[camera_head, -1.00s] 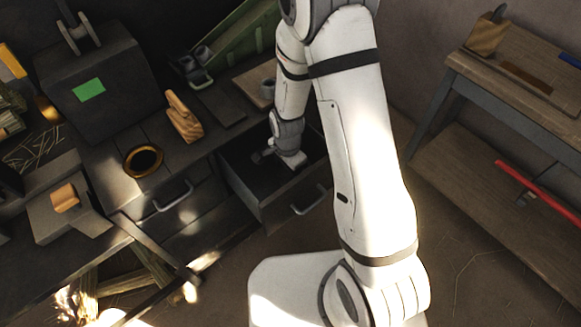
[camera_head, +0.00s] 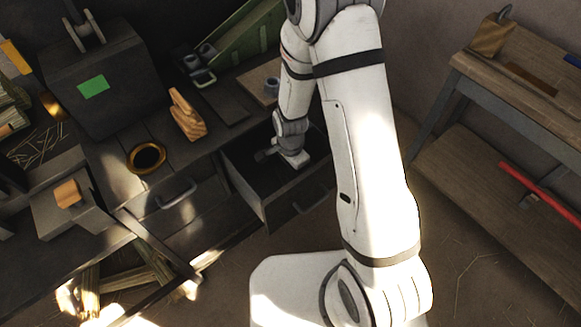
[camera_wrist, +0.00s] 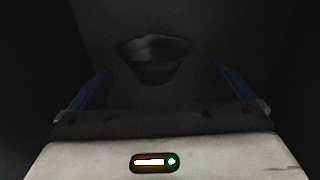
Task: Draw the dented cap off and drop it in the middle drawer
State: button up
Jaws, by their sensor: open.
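The open drawer (camera_head: 245,197) stands out from the bench front, and my arm reaches down into it. My gripper (camera_wrist: 161,72) is open, with its two blue fingers spread apart in the wrist view. A dark, dented, rounded piece (camera_wrist: 155,50), which looks like the dented cap, lies beyond and between the fingers on a dark flat surface. No finger visibly touches it. The wrist view is very dim, so its exact distance is hard to tell. In the head view my arm's end hides the fingertips and the cap.
A closed drawer with a handle (camera_head: 176,194) is to the left. On the bench are a brass-coloured ring (camera_head: 147,158), a wooden block (camera_head: 187,115) and a grey box with a green label (camera_head: 93,86). A wooden shelf table (camera_head: 470,165) stands at the right. Drawer walls surround my gripper.

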jog(key=shift+r, duration=0.1)
dwell(0.3)
jog(key=shift+r+p, duration=2.1)
jog(key=shift+r, duration=0.85)
notch_tip(320, 180, up, 12)
jog(key=p, duration=0.8)
jog(key=s+d+r+n+t, duration=0.1)
jog(key=s+d+r+n, duration=0.15)
jog(key=r, duration=0.55)
jog(key=s+d+r+n+t, duration=0.1)
jog(key=s+d+r+n, duration=0.2)
jog(key=r, duration=0.5)
jog(key=s+d+r+n+t, duration=0.1)
jog(key=s+d+r+n, duration=0.4)
jog(key=s+r, duration=0.3)
jog(key=shift+s+d+r+n, duration=0.2)
jog(key=shift+s+r+n, duration=0.05)
jog(key=shift+r+n, duration=0.1)
